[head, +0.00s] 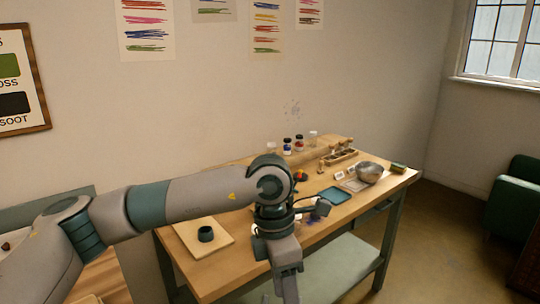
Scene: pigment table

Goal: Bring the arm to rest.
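My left arm comes in from the left and reaches across the front of the wooden table (240,258). My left gripper (288,284) hangs at the end of this arm, pointing down by the table's front edge. One finger hides the other and the tips run near the bottom of the picture, so I cannot tell whether it is open or holds anything. The arm's wrist hides part of the tabletop. My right gripper is not in view.
A dark cup (206,234) stands on a pale board (188,236). A teal tray (334,195), metal bowl (369,172), green block (398,168), wooden rack (341,157) and several jars (299,144) stand farther right and back. A green chair (516,195) is at the right. Floor shows between.

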